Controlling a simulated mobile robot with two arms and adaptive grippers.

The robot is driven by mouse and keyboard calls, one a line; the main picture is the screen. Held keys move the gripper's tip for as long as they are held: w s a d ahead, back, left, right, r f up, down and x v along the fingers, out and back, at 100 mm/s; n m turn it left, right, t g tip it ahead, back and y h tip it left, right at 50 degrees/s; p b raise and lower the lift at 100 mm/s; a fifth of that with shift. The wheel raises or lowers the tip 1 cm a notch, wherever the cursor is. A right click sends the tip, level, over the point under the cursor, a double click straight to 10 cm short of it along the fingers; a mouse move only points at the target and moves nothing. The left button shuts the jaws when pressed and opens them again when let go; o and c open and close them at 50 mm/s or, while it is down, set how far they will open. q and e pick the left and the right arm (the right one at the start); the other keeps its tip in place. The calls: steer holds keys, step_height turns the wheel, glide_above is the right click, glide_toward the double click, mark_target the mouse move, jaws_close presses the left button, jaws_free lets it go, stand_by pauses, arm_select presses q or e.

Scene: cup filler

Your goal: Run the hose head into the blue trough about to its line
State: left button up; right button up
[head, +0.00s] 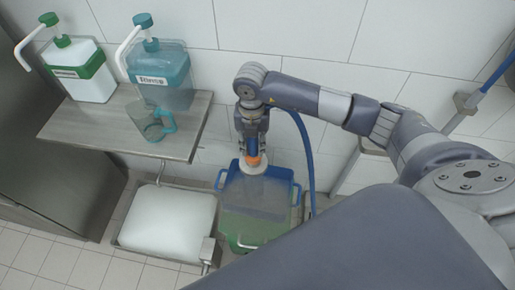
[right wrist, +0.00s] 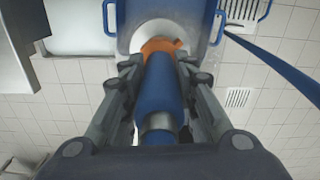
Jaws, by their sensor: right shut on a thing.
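My right gripper (head: 253,146) is shut on the hose head (right wrist: 162,90), a blue barrel with an orange collar and a pale round face. The hose head (head: 254,165) points down over the blue trough (head: 283,178), which has side handles. Its pale face is over the back part of the trough opening. In the right wrist view the trough (right wrist: 203,60) lies beyond the head. The blue hose (head: 309,165) hangs to the right of the trough. I cannot make out running water, the level or the line. My left gripper is not in view.
A green container (head: 243,243) is at the trough's front. A white basin (head: 170,222) stands left of it. On the shelf (head: 100,128) are a green-topped dispenser (head: 92,88), a teal dispenser (head: 162,75) and a clear teal jug (head: 153,125). Tiled wall stands behind.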

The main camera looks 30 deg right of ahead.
mark_target(257, 148)
steer(key=f+m, duration=0.1)
steer(key=m, duration=0.2)
steer(key=d+f+m, duration=0.1)
steer(key=m, duration=0.1)
steer(key=shift+w+f, duration=0.25)
steer(key=shift+f, duration=0.1)
steer(key=shift+w+d+f+m, duration=0.15)
steer(key=shift+f+m, duration=0.15)
steer(key=shift+m, duration=0.3)
steer(key=shift+s+d+f+m, duration=0.1)
steer(key=shift+f+m, duration=0.15)
steer(key=shift+m, duration=0.35)
steer(key=shift+w+d+f+m, duration=0.15)
steer(key=shift+f+m, duration=0.15)
steer(key=shift+m, duration=0.3)
steer(key=shift+s, duration=0.1)
stand_by(5.2)
